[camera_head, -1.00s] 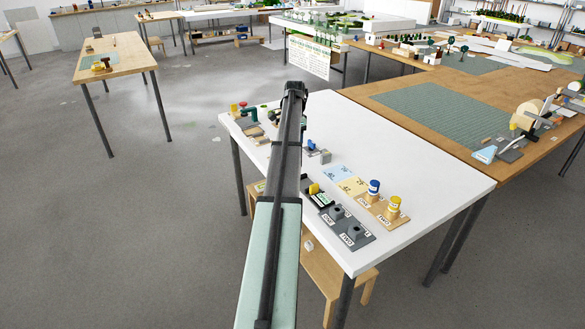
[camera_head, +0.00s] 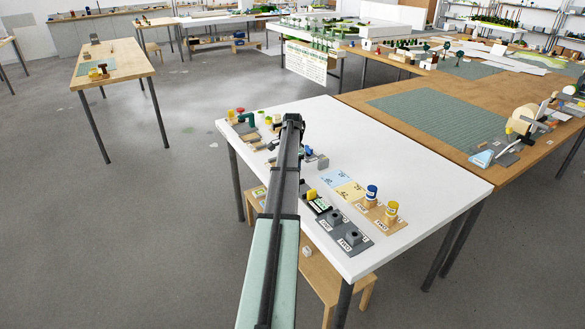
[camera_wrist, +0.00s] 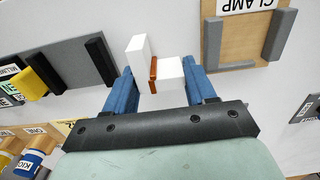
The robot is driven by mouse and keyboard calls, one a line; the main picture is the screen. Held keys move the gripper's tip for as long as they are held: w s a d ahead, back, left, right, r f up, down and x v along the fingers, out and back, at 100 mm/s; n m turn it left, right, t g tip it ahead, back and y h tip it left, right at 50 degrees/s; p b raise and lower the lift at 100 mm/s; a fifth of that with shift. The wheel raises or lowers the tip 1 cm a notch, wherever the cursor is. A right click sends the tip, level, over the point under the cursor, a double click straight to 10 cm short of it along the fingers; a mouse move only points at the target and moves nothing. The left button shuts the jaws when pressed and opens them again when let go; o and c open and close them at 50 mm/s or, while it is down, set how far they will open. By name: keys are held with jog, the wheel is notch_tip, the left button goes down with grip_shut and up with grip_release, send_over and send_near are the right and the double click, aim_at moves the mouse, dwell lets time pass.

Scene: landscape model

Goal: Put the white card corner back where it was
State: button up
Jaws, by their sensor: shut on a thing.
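My gripper (camera_wrist: 166,75) has blue fingers and is shut on the white card corner (camera_wrist: 137,58) in the wrist view. The card corner shows two white faces set at an angle, with an orange-brown strip between them. It is held above the white table (camera_head: 430,165). A wooden board labelled CLAMP (camera_wrist: 243,52), with grey brackets, lies at the upper right of the wrist view. In the head view my own arm hides the fingers and the card corner.
A grey holder (camera_wrist: 70,60) with dark end walls lies at left in the wrist view, beside a yellow piece (camera_wrist: 38,72). In the head view, blue (camera_head: 371,192) and yellow (camera_head: 391,209) pots stand on a wooden board. The table's right part is clear.

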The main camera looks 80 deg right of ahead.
jog(key=shift+f, duration=0.15)
jog(key=o, duration=1.1)
notch_tip(320, 180, up, 12)
